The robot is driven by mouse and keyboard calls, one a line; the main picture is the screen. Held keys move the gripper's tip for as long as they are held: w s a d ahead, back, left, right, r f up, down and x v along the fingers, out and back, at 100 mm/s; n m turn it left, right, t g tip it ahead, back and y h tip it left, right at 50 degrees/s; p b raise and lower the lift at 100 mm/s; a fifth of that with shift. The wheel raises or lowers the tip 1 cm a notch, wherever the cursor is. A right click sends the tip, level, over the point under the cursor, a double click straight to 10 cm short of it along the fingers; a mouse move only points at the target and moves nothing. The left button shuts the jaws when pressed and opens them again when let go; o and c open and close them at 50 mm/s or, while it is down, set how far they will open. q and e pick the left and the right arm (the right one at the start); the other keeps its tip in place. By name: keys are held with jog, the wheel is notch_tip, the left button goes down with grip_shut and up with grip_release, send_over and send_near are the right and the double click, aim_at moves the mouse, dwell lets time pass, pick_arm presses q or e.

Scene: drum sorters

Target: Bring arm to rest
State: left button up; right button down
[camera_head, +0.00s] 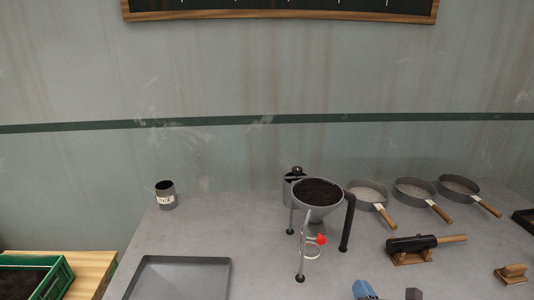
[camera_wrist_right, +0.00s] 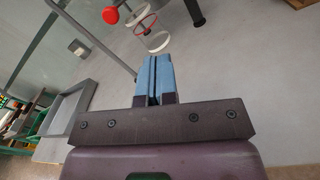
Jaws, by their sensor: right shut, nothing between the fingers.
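My right gripper (camera_head: 364,290) shows at the bottom edge of the head view, to the right of the funnel stand's front leg. In the right wrist view its blue fingers (camera_wrist_right: 154,78) are pressed together with nothing between them. They point toward the funnel stand's legs and rings and touch nothing that I can see. Most of the right arm is outside the head view. My left gripper is in neither view.
The funnel (camera_head: 318,192) of dark soil stands on thin legs, with a red knob (camera_head: 321,240). Several sieves (camera_head: 366,194) line the back right. A black cylinder with a wooden handle (camera_head: 412,244) lies right. A can (camera_head: 165,196) and grey tray (camera_head: 180,278) are left; the table between is clear.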

jog(key=s+d+m+h, duration=0.1)
jog(key=m, duration=0.2)
jog(key=s+d+m+g+h, duration=0.1)
jog(key=s+m+h, duration=0.1)
jog(key=m, duration=0.2)
jog(key=s+d+m+g+h, duration=0.1)
jog(key=d+m, duration=0.1)
jog(key=m, duration=0.1)
jog(key=shift+s+f+m+h, duration=0.3)
jog(key=shift+s+h, duration=0.1)
jog(key=s+f+m+g+y, duration=0.1)
jog(key=s+f+m+g, duration=0.1)
jog(key=s+m+g, duration=0.7)
jog(key=s+f+m+g+y, duration=0.15)
jog(key=s+m+g, duration=0.25)
jog(key=s+m, duration=1)
jog(key=w+f+n+t, duration=0.2)
jog(key=w+f+t, duration=0.5)
jog(key=f, duration=0.3)
jog(key=shift+t, duration=0.7)
jog(key=shift+y, duration=0.25)
